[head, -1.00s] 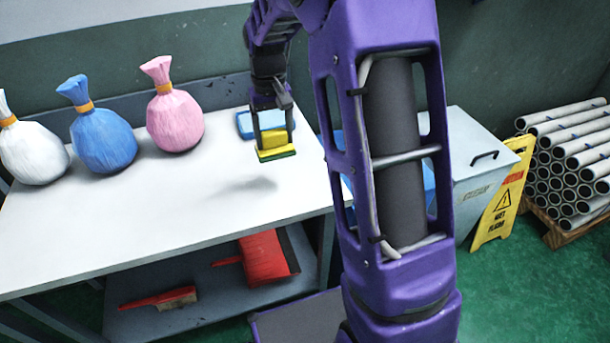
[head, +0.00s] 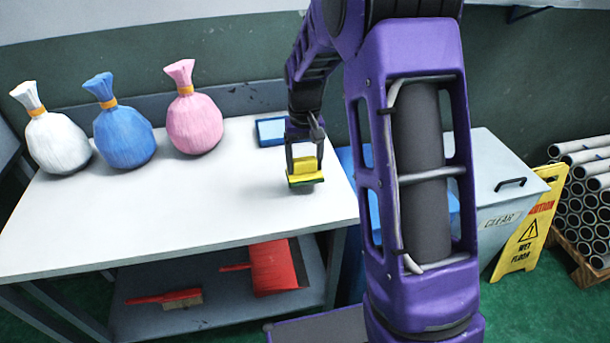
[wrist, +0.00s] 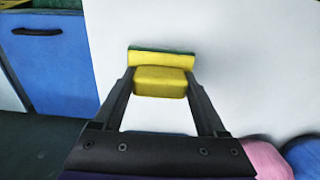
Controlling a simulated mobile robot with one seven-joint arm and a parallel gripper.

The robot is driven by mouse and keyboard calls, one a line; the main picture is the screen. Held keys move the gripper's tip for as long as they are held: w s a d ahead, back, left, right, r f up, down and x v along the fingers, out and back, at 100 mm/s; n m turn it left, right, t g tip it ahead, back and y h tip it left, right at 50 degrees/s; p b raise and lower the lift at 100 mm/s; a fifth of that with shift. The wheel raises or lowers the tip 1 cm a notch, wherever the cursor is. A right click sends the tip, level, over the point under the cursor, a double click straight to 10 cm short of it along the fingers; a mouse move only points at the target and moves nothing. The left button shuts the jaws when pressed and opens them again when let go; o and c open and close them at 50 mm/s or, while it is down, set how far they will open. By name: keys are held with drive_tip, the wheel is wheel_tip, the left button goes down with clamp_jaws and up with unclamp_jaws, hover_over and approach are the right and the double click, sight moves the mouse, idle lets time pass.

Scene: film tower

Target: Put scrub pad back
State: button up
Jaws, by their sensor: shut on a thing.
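The scrub pad (head: 305,172) is yellow with a green layer along its lower side. My gripper (head: 305,160) is shut on it and holds it over the right part of the white table (head: 240,205), with a small shadow close below. In the wrist view the pad (wrist: 160,80) sits between the two fingertips (wrist: 160,84), its green edge on the far side. I cannot tell whether the pad touches the table. A blue tray (head: 270,131) with a pale inside lies behind my gripper at the table's back right, partly hidden by it.
White, blue and pink tied bags (head: 194,122) stand at the back left. A red dustpan (head: 272,268) and a red brush (head: 165,299) lie on the lower shelf. A grey bin (head: 500,195), a yellow wet-floor sign (head: 527,228) and stacked pipes (head: 585,200) stand to the right.

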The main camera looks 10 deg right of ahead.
sight(305, 172)
drive_tip(key=shift+f, duration=1.8)
drive_tip(key=shift+f+b, duration=0.1)
drive_tip(key=shift+b, duration=0.2)
drive_tip(key=o, duration=1.4)
wheel_tip(305, 172, up, 12)
drive_tip(key=shift+r+p, duration=0.1)
drive_tip(key=shift+p, duration=0.8)
